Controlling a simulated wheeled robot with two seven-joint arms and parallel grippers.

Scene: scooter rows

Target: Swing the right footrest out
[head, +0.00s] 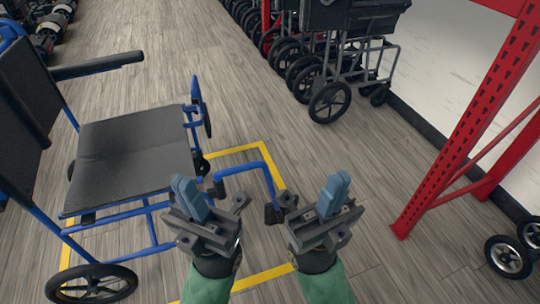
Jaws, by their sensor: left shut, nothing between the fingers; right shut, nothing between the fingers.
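A wheelchair with a blue frame and a dark seat (128,152) stands at the left, its backrest (22,95) at the left edge and its front toward the right. The near footrest, a bent blue tube (246,168), reaches out from the front to the right. Its lower end, with a dark part (272,213), lies between my two grippers. Another blue footrest piece (199,98) shows at the far front corner. My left gripper (190,197) is shut and empty, in front of the near front corner. My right gripper (333,193) is shut and empty, right of the near footrest. I see no clear contact.
A yellow floor outline (275,165) surrounds the wheelchair. A red rack post (468,125) stands at the right. Folded wheelchairs (345,65) line the back, and small wheels (508,257) show at lower right. Wood floor between the wheelchair and the back row is clear.

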